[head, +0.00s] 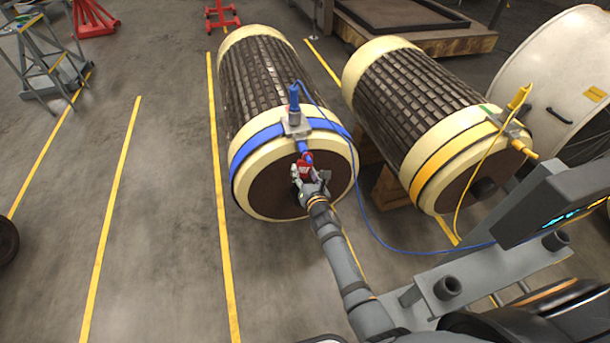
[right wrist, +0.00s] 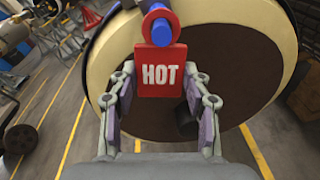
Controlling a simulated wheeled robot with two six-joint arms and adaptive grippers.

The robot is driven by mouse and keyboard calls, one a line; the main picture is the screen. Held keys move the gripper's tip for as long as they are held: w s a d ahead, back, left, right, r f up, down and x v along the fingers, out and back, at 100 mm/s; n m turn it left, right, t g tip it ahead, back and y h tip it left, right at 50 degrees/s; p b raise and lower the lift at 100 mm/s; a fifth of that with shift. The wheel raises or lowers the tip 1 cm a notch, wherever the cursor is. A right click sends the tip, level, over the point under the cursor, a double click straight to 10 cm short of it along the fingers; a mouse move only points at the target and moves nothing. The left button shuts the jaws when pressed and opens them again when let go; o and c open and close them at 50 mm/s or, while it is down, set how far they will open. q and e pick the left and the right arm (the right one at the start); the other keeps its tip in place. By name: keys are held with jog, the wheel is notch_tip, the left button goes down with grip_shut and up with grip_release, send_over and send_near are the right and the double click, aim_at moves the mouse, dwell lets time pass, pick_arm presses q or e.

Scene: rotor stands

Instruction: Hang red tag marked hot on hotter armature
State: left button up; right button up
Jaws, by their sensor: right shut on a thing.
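The red tag (right wrist: 160,76) has white HOT lettering and faces the right wrist camera; it also shows in the head view (head: 304,169). My right gripper (head: 308,180) is shut on its sides, in front of the left armature's near end. The tag's red ring appears around the end of a blue peg (right wrist: 158,24); how far it sits on the peg is unclear. The left armature (head: 262,82) wears a blue strap (head: 262,139); the right armature (head: 415,93) wears a yellow strap (head: 458,158). My left gripper is out of view.
A dark display unit (head: 550,205) at right has cyan and orange segments; its reading is unclear at this angle. The blue cable (head: 400,250) runs toward it, and a yellow cable hangs by the right armature. Open floor lies left.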

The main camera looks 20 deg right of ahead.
jog(key=shift+f, duration=0.25)
dwell(0.4)
jog(key=o, duration=1.2)
jog(key=shift+o, duration=0.4)
jog(key=shift+s+r+p, duration=0.15)
jog(key=shift+s+p, duration=0.1)
jog(key=shift+s, duration=0.4)
jog(key=shift+s+r+p, duration=0.15)
jog(key=shift+s+p, duration=0.05)
jog(key=shift+s, duration=0.45)
jog(key=s+p, duration=0.1)
jog(key=s, duration=0.5)
jog(key=shift+s+r, duration=0.2)
jog(key=shift+r, duration=0.2)
